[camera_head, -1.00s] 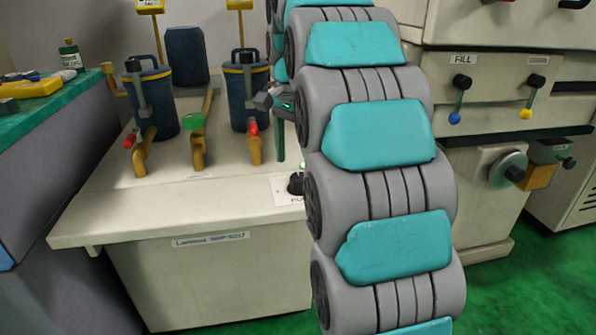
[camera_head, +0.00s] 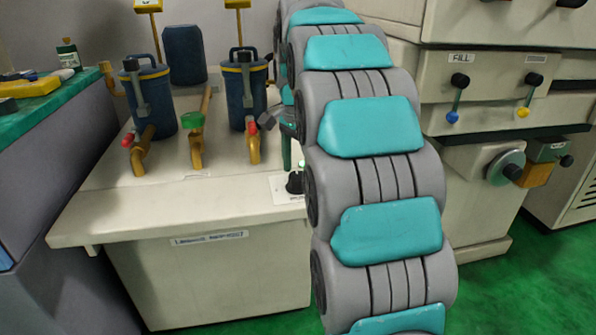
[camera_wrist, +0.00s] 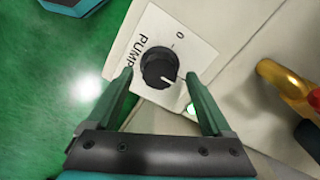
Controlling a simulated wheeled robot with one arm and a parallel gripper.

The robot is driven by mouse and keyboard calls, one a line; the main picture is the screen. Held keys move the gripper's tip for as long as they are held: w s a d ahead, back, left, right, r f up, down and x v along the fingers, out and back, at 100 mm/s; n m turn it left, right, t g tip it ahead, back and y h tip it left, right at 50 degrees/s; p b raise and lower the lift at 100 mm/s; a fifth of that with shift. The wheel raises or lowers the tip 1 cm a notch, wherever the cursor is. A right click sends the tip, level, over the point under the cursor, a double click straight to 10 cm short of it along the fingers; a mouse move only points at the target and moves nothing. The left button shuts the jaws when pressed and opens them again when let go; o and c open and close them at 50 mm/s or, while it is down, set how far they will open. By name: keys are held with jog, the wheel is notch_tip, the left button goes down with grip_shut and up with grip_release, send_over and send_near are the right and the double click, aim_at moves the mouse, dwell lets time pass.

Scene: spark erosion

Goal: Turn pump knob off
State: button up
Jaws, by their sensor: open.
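The pump knob (camera_wrist: 159,68) is a round black knob with a white pointer line, on a white plate (camera_wrist: 187,45) marked "PUMP" and "0". In the wrist view the pointer is turned away from the "0" mark. In the head view the knob (camera_head: 294,183) sits at the right front of the cream bench top, partly beside my arm. My gripper (camera_wrist: 159,90) is open, its two green fingers on either side of the knob in the wrist picture. I cannot tell whether they touch it. In the head view my arm hides most of the gripper.
Two dark blue canisters (camera_head: 148,100) with yellow pipes and red-handled valves (camera_head: 131,134) stand on the bench (camera_head: 150,205). A green-handled valve (camera_head: 191,120) is between them. A cream machine (camera_head: 480,100) with levers stands at right. Green floor shows in front.

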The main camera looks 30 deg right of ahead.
jog(key=shift+f, duration=0.55)
jog(key=shift+c, duration=0.2)
grip_shut()
